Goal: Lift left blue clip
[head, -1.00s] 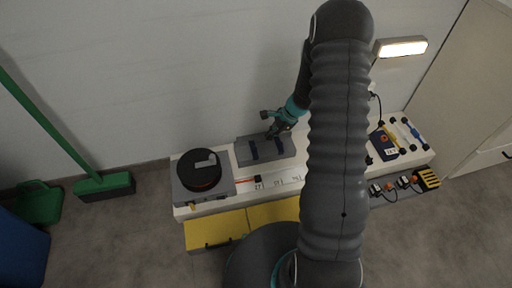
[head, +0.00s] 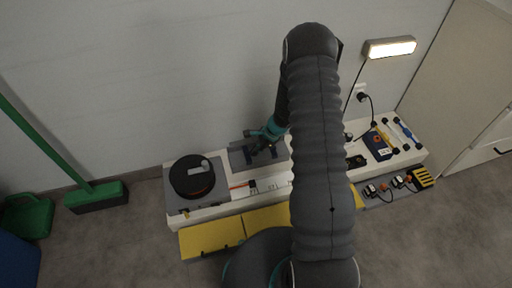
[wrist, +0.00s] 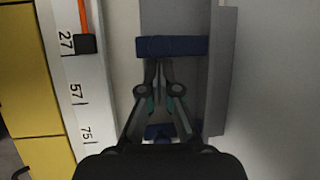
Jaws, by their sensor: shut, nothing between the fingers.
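The left blue clip (wrist: 172,46) is a dark blue bar lying across a grey holder (wrist: 217,70) in the wrist view. In the head view the left clip (head: 248,157) is partly covered by my gripper (head: 254,149). A second blue clip (wrist: 160,132) lies nearer the wrist camera, partly hidden behind my fingers. My gripper (wrist: 162,66) is shut and empty. Its fingertips show just beside the left clip's near edge; I cannot tell whether they touch it.
A black round spool (head: 192,176) stands left of the holder. A red-orange tool (head: 242,185) and a numbered strip (wrist: 75,90) run along the front. A blue box (head: 379,145) is at the right. Yellow drawers (head: 212,237) are below.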

